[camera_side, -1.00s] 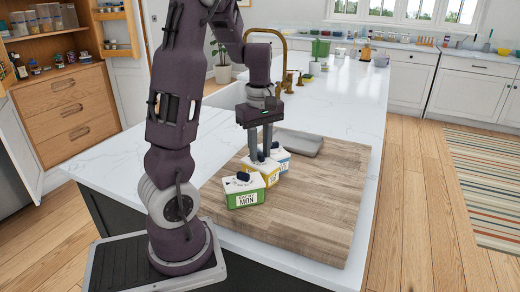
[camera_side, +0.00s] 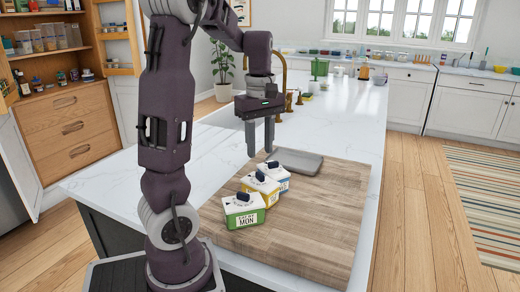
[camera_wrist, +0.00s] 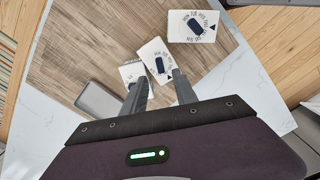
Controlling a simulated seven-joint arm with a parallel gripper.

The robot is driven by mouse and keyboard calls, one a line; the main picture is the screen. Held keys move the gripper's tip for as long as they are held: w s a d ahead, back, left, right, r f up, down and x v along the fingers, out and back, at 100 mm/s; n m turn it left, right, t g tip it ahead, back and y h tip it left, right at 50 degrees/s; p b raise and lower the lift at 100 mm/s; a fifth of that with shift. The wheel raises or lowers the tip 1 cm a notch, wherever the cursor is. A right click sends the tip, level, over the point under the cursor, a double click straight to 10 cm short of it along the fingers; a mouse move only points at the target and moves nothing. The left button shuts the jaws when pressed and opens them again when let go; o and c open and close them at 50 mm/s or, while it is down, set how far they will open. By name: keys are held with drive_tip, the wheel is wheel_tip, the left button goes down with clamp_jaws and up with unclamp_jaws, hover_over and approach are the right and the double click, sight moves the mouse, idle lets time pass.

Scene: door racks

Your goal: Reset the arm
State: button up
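Three small white-topped boxes with dark knobs stand in a row on the wooden board (camera_side: 315,220). The green box (camera_side: 244,216) is nearest the side camera and reads "MON". The yellow box (camera_side: 262,190) is behind it, and the blue box (camera_side: 277,176) is farthest back. My gripper (camera_side: 260,152) hangs above and behind the row, its fingers pointing down and apart, with nothing between them. In the wrist view my gripper (camera_wrist: 159,88) also shows spread fingers, whose tips overlap the view of the nearer boxes; the box tops carry printed words around the knobs.
A grey flat tray (camera_side: 296,161) lies at the board's back edge, close to the blue box. The white counter (camera_side: 350,115) surrounds the board. A brass faucet (camera_side: 283,85) stands behind my gripper. The board's right side is clear.

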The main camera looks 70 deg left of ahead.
drive_tip(key=d+r+m+t, duration=0.3)
drive_tip(key=d+m, duration=0.5)
drive_tip(key=d, duration=0.4)
drive_tip(key=s+d+m+t, duration=0.2)
drive_tip(key=s+d+m, duration=0.6)
drive_tip(key=d+m, duration=0.3)
drive_tip(key=shift+s+d+f+m+t, duration=0.25)
drive_tip(key=shift+s+d+m+t, duration=0.05)
drive_tip(key=shift+m, duration=0.2)
